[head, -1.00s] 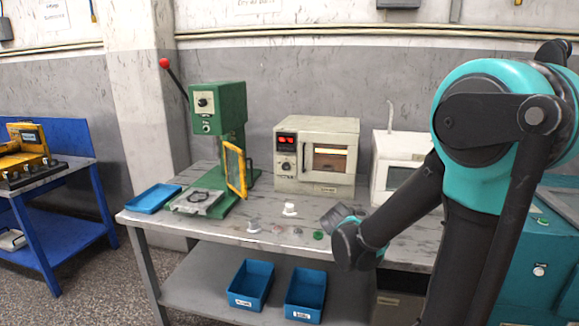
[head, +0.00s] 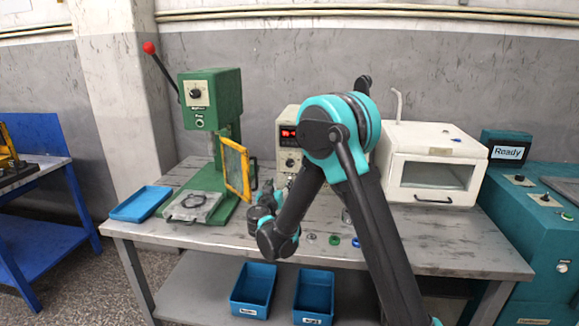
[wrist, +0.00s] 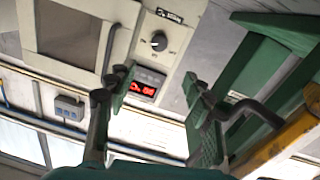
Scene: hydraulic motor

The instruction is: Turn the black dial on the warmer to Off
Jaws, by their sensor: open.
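The warmer (head: 287,112) is a beige box with a red lit display (head: 288,132), partly hidden behind my arm in the head view. In the wrist view its panel appears upside down, with the black dial (wrist: 159,41) and the red display (wrist: 143,88). The dial shows a pale pointer mark; I cannot read which label it points to. My gripper (wrist: 157,84) is open and empty. Its two fingers stand apart either side of the display in the picture, with the dial above, apart from the fingers. In the head view my gripper (head: 268,190) is low in front of the warmer.
The green press (head: 215,110) with its yellow guard frame (head: 236,170) stands close left of my gripper. A white oven-like box (head: 432,165) stands to the right. Small parts (head: 335,240) lie near the table's front. A blue tray (head: 140,203) is at the left.

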